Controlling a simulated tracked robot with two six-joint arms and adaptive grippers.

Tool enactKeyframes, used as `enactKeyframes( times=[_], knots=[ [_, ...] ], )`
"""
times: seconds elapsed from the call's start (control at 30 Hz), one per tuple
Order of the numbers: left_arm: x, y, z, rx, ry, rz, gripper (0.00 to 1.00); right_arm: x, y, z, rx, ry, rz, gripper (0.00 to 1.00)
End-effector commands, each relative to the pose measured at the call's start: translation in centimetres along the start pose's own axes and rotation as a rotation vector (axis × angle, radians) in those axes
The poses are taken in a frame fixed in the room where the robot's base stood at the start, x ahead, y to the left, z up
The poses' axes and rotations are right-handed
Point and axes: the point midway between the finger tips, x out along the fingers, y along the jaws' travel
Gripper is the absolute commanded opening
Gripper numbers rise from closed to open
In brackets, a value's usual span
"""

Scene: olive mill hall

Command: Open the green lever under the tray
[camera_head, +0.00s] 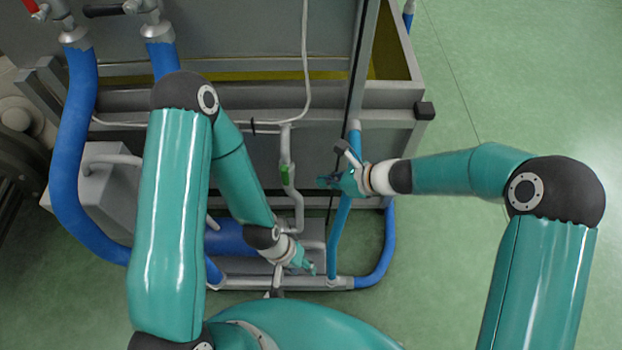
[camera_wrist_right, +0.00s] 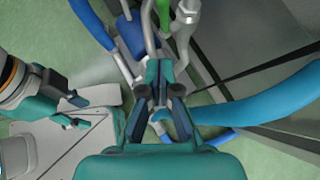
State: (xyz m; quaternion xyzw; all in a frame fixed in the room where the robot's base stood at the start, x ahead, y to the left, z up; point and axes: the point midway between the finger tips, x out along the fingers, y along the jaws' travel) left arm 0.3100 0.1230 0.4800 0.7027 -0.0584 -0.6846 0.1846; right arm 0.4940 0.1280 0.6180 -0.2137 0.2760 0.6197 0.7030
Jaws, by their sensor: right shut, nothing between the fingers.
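The green lever (camera_head: 285,174) sits on a thin grey vertical pipe below the metal tray (camera_head: 392,94) in the head view. Something green, probably the same lever, shows at the top of the right wrist view (camera_wrist_right: 163,14). My right gripper (camera_head: 325,181) is to the right of the lever, apart from it, shut and empty. Its fingers show in the middle of the right wrist view (camera_wrist_right: 160,108). My left gripper (camera_head: 311,267) is low, below the lever near the bottom pipes. In the right wrist view (camera_wrist_right: 76,112) its fingers look apart, with nothing seen between them.
Blue hoses (camera_head: 70,165) run down the left, and a light blue pipe (camera_head: 341,225) stands beside my right gripper. A grey box (camera_head: 95,190) stands at the left. A red-handled valve (camera_head: 55,10) is at top left. Green floor (camera_head: 500,100) is free on the right.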

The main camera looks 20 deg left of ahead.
Motion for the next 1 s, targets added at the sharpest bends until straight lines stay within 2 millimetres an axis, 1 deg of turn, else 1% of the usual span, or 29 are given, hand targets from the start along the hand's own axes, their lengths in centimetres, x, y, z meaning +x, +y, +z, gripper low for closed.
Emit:
enactKeyframes(
  times=[0.03, 0.1, 0.23, 0.8, 0.87, 0.93, 0.97, 1.0],
  knots=[
    [-0.2, 0.1, 0.0, 0.0, 0.0, 0.0, 0.4, -0.9, 0.0, 0.2, 0.0, 0.0, -0.001, 0.0],
    [-0.4, 0.1, 0.0, 0.0, 0.0, 0.0, 0.4, -1.7, 0.0, 0.2, 0.001, -0.001, 0.0, 0.0],
    [-0.5, 0.2, 0.0, 0.0, 0.0, 0.0, 0.4, -2.6, 0.1, 0.2, 0.0, 0.0, 0.002, 0.0],
    [-0.5, 0.2, 0.0, 0.0, 0.0, 0.0, 0.4, -2.7, 0.1, 0.1, 0.001, 0.001, 0.001, 0.0],
    [-0.5, 0.2, 0.0, 0.0, 0.0, 0.0, 0.4, -2.9, -0.1, -0.1, 0.008, 0.001, -0.003, 0.0],
    [-0.5, 0.2, 0.0, 0.0, 0.0, 0.0, 0.4, -3.3, -0.8, -1.0, 0.028, 0.001, -0.014, 0.0],
    [-0.5, 0.2, 0.0, 0.0, 0.0, 0.0, 0.4, -3.6, -1.2, -1.6, 0.043, 0.002, -0.022, 0.0],
    [-0.5, 0.2, 0.0, 0.0, 0.0, 0.0, 0.4, -4.1, -1.7, -2.6, 0.069, 0.004, -0.031, 0.0]
  ],
)
